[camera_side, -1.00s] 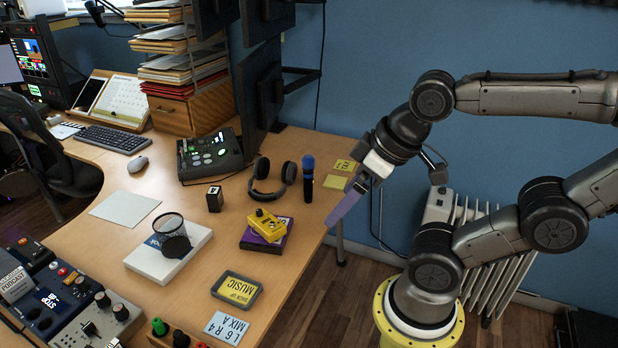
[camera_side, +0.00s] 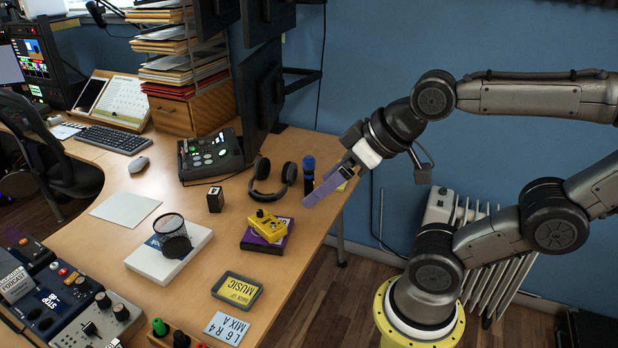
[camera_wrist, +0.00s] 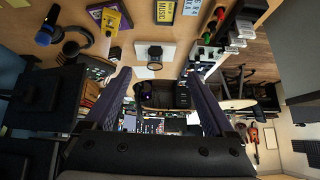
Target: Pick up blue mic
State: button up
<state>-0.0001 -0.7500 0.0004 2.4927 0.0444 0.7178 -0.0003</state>
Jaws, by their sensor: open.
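The blue mic (camera_side: 308,167) stands upright on the wooden desk, right of the headphones, in the side view. Its lower part is partly hidden behind my gripper's finger. My gripper (camera_side: 306,203) has purple fingers and hangs in front of and just right of the mic, over the desk's right edge. In the wrist view the mic (camera_wrist: 45,32) shows at the upper left, outside the fingers. My gripper (camera_wrist: 158,75) is open there, with nothing between its fingertips.
Black headphones (camera_side: 272,177) lie just left of the mic. A yellow pedal (camera_side: 265,219) rests on a purple box nearer the front. A dark monitor (camera_side: 262,85) stands behind. The desk (camera_side: 300,245) is bare between pedal and right edge.

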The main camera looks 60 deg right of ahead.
aim_at(308, 168)
jog(key=w+r+m+t, duration=0.4)
jog(key=w+r+t, duration=0.3)
jog(key=w+r, duration=0.55)
jog(key=w+d+f+m+h, duration=0.1)
jog(key=w+d+m+h, duration=0.65)
jog(key=w+d, duration=0.45)
jog(key=w+d+f+m+g+h, duration=0.2)
jog(key=d+f+m+g+h, duration=0.4)
jog(key=d+f+h, duration=0.45)
jog(key=s+d+f+n+g, duration=0.1)
jog(key=s+d+f+g, duration=0.15)
jog(key=f, duration=0.55)
jog(key=s+d+f+g, duration=0.1)
jog(key=s+f, duration=0.2)
jog(key=f, duration=0.5)
jog(key=s+d+f+n+g, duration=0.1)
jog(key=s+d+f+g, duration=0.1)
jog(key=f, duration=0.7)
jog(key=shift+t, duration=0.25)
jog(key=x, duration=0.7)
jog(key=shift+s+d+r, duration=0.15)
jog(key=shift+d+r, duration=0.05)
jog(key=shift+r, duration=0.05)
jog(key=shift+r+x, duration=0.1)
jog(key=shift+x, duration=1.45)
jog(key=shift+r+x, duration=0.15)
jog(key=shift+x, duration=1.4)
grip_shut()
